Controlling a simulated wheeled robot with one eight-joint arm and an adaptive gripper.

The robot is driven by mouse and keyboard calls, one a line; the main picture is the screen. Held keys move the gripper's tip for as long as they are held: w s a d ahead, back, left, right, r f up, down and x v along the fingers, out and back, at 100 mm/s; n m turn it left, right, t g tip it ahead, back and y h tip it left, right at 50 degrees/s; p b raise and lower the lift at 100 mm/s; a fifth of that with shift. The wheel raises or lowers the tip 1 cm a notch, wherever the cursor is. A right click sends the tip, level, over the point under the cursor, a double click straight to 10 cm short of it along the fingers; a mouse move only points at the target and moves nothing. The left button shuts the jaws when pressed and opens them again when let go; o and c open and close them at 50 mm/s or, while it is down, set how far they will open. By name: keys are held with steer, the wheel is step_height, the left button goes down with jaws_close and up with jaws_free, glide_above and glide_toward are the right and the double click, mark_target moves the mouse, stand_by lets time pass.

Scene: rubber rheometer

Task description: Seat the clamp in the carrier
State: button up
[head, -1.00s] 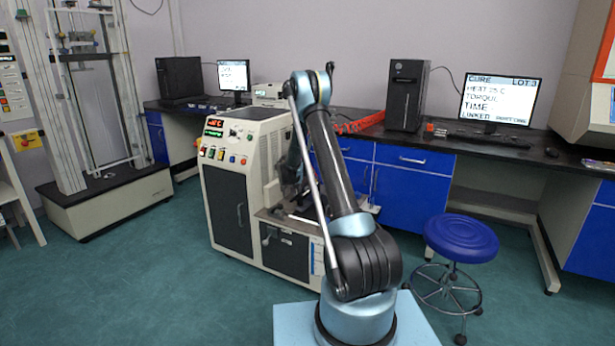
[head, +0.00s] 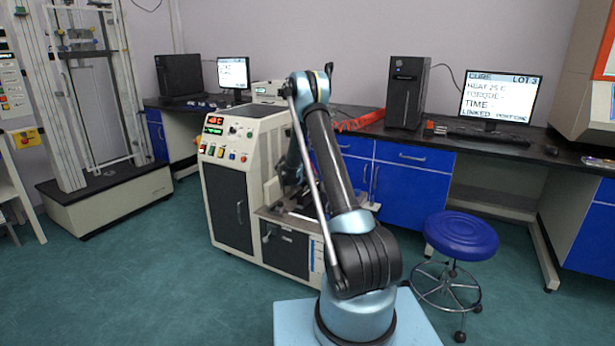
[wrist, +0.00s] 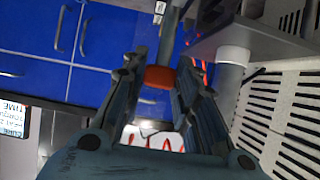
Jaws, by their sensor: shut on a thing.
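In the wrist view my gripper (wrist: 162,72) has its two dark fingers closed on an orange-red block (wrist: 160,79), which I take to be the clamp or its grip. A grey upright rod (wrist: 171,35) shows just beyond the block; I cannot tell whether they touch. The carrier cannot be made out for certain in either view. In the head view the far end of my arm is at the open bay of the cream rheometer (head: 245,135), and my arm hides most of the gripper and whatever it holds.
The rheometer's slotted side panel (wrist: 285,110) and a pale cylinder (wrist: 234,56) stand close on the right in the wrist view. Blue cabinets (head: 410,185) stand behind. A blue stool (head: 461,236) is on the floor at right.

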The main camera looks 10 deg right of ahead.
steer(key=shift+f, duration=0.15)
steer(key=o, duration=1.1)
steer(key=v, duration=1.1)
steer(key=shift+s+a, duration=0.25)
steer(key=shift+s, duration=0.1)
